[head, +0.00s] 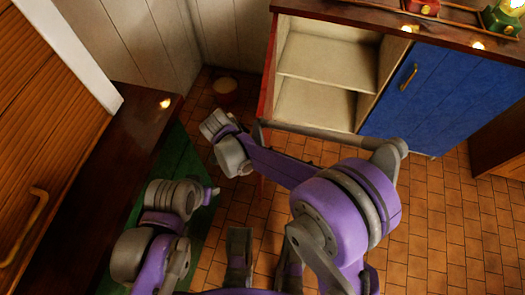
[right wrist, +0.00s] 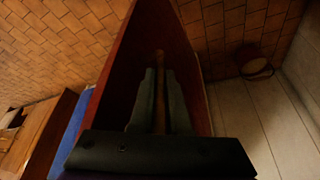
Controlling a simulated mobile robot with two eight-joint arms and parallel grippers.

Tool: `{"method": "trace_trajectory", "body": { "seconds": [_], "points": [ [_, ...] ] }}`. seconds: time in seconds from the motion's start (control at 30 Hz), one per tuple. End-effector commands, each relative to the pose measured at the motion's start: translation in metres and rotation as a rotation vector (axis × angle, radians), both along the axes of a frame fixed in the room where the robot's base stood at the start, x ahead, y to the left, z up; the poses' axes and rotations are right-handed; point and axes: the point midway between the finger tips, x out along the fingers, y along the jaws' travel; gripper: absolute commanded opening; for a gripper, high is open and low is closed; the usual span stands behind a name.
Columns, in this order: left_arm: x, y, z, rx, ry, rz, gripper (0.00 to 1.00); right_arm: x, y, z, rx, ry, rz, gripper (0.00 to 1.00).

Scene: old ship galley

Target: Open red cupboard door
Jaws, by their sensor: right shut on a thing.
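The red cupboard door (head: 268,70) shows nearly edge-on in the head view, at the left side of the open cupboard (head: 325,58). It stands swung out, and the pale shelves inside are exposed. In the right wrist view the dark red door panel (right wrist: 185,45) fills the middle, with its bar handle (right wrist: 160,60) running between my fingers. My right gripper (right wrist: 160,75) is shut on this handle. In the head view my right arm bends towards the door, and its fingertips are not clear there. My left arm is folded at the lower left, and its jaws cannot be made out clearly.
A blue door (head: 440,95) beside the open compartment is closed. A dark wooden counter (head: 135,165) and a wooden cabinet (head: 45,130) stand at the left. A small round red pot (head: 225,88) is on the floor by the wall. Tiled floor (head: 430,220) lies clear at the right.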

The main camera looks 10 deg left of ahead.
Motion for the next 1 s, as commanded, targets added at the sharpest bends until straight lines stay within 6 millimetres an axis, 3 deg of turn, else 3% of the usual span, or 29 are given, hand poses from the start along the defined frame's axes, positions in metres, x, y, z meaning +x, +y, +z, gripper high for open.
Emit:
{"method": "trace_trajectory", "body": {
  "seconds": [0.23, 0.67, 0.7, 0.73, 1.0],
  "points": [
    [0.000, 0.000, 0.002, 0.000, -0.001, 0.000, 0.50, 0.011, 0.019, 0.000, 0.000, 0.000, 0.001, 0.00],
    [0.000, 0.000, 0.002, 0.000, -0.001, 0.000, 0.50, 0.013, 0.021, 0.000, -0.001, -0.002, 0.001, 0.00],
    [0.000, 0.000, 0.002, 0.000, -0.001, 0.000, 0.50, 0.013, 0.021, 0.000, -0.001, -0.002, 0.001, 0.20],
    [0.000, 0.000, 0.002, 0.000, -0.001, 0.000, 0.50, 0.013, 0.021, 0.000, 0.000, -0.001, 0.001, 0.26],
    [0.000, 0.000, 0.002, 0.000, -0.001, 0.000, 0.50, 0.012, 0.021, 0.000, 0.000, -0.001, 0.001, 0.27]
  ]
}}
